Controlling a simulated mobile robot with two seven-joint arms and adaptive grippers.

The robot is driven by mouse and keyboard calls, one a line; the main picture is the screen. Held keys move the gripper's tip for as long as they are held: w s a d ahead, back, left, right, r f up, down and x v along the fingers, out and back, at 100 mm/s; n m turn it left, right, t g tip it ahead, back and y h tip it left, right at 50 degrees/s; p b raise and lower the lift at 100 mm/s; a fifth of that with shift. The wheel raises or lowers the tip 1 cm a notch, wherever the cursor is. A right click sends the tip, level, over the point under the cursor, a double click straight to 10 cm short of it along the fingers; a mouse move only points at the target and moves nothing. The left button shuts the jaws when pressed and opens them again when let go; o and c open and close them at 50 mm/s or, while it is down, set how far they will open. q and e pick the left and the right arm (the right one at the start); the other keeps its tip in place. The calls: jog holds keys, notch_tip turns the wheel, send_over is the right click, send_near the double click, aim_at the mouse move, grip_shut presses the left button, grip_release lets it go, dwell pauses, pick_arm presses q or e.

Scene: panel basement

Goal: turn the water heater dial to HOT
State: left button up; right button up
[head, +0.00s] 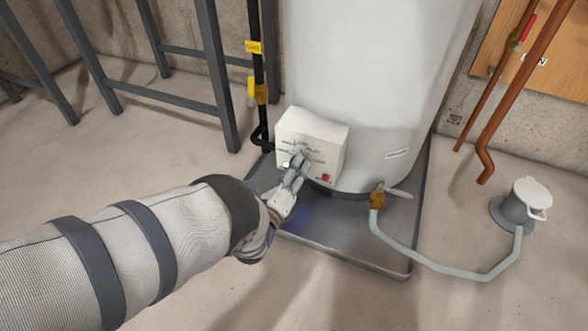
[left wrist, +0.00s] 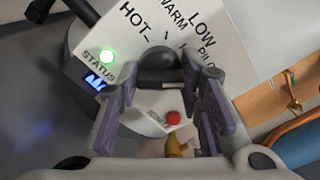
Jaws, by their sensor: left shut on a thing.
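The water heater (head: 375,75) is a white tank with a white control box (head: 318,130) low on its front. The black dial (left wrist: 158,62) sits between the two fingertips of my left gripper (left wrist: 160,78), which is shut on it. In the head view my left gripper (head: 299,168) reaches the box's front face and hides the dial. HOT, WARM, LOW and PILOT are printed around the dial. HOT is just up and left of it in the wrist view. The dial's pointer cannot be made out. My right gripper is not in view.
A green status light (left wrist: 107,56) and a red button (left wrist: 173,117) flank the dial. The tank stands in a grey drain pan (head: 345,246). A brass valve (head: 377,197) feeds a pale hose (head: 425,252) towards a floor drain (head: 512,212). A black pipe with yellow tags is left.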

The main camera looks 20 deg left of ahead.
pick_arm(q)
jog(key=n, duration=0.7)
jog(key=n+p, duration=0.1)
jog(key=n, duration=0.6)
jog(key=shift+r, duration=0.1)
jog(key=n, duration=0.4)
jog(key=shift+n, duration=0.3)
jog(key=n, duration=0.5)
dwell(0.3)
jog(key=o, duration=1.2)
jog(key=shift+c, duration=0.2)
